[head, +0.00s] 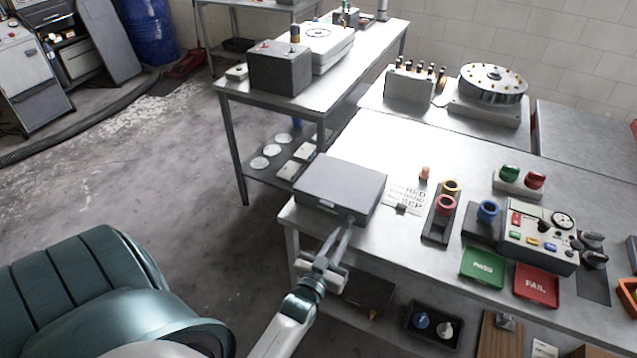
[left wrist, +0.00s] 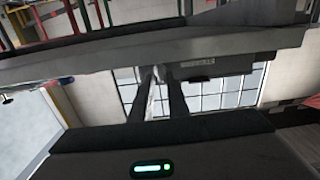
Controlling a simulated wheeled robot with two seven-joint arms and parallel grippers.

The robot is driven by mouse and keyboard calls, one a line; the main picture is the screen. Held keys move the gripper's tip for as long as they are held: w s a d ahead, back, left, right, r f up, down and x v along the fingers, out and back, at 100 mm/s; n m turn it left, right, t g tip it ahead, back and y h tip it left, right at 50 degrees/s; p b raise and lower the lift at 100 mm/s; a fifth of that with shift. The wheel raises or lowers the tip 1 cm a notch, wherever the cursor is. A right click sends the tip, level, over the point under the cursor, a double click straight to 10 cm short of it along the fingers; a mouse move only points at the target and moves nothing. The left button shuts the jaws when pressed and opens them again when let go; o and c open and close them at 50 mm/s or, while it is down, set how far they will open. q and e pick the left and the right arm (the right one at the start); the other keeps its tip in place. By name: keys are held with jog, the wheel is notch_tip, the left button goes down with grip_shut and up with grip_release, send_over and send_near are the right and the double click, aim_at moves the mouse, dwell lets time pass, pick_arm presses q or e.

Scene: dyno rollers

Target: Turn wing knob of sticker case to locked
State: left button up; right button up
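The sticker case (head: 340,182) is a flat grey closed box on the near left corner of the metal table. A small light latch or label (head: 326,203) shows on its front side. My left gripper (head: 349,221) reaches up to the front side of the case, near its right part. In the left wrist view its two dark fingers (left wrist: 157,78) point at the grey case (left wrist: 90,62), with a narrow gap between them. The wing knob is hidden or too small to make out at the fingertips, so I cannot tell whether they grip it. My right gripper is not in view.
A printed sheet (head: 407,196) lies right of the case. Further right are a holder with coloured rings (head: 441,218), a green PASS tray (head: 483,268), a red FAIL tray (head: 537,285) and a control box (head: 540,238). The table behind the case is clear.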

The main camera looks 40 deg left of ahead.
pick_arm(q)
jog(key=b+v, duration=0.3)
jog(key=v, duration=1.1)
jog(key=shift+s+b, duration=0.2)
jog(key=shift+b, duration=0.1)
jog(key=shift+f, duration=0.1)
jog(key=s+d+f+m+g+h, duration=0.1)
jog(key=s+d+f+g+h, duration=0.15)
jog(key=f, duration=0.85)
jog(key=s+d+f+m+g+h, duration=0.1)
jog(key=s+d+f+g, duration=0.25)
jog(key=f, duration=0.85)
jog(key=s+d+f+g+h, duration=0.15)
jog(key=d+f, duration=0.25)
jog(key=f, duration=0.7)
jog(key=s+a+f+m+g, duration=0.1)
jog(key=s+f+g, duration=0.2)
jog(key=s+f, duration=0.3)
jog(key=s+a+f+m+g, duration=0.1)
jog(key=s+f+g, duration=0.2)
jog(key=s, duration=0.9)
jog(key=s+a+f+m+g, duration=0.1)
jog(key=s+f+g, duration=0.2)
jog(key=s+f, duration=0.6)
jog(key=shift+s+a+f+y+b, duration=0.3)
jog(key=shift+s+a+f+b, duration=0.1)
jog(key=shift+f, duration=0.1)
jog(key=shift+w+d, duration=0.1)
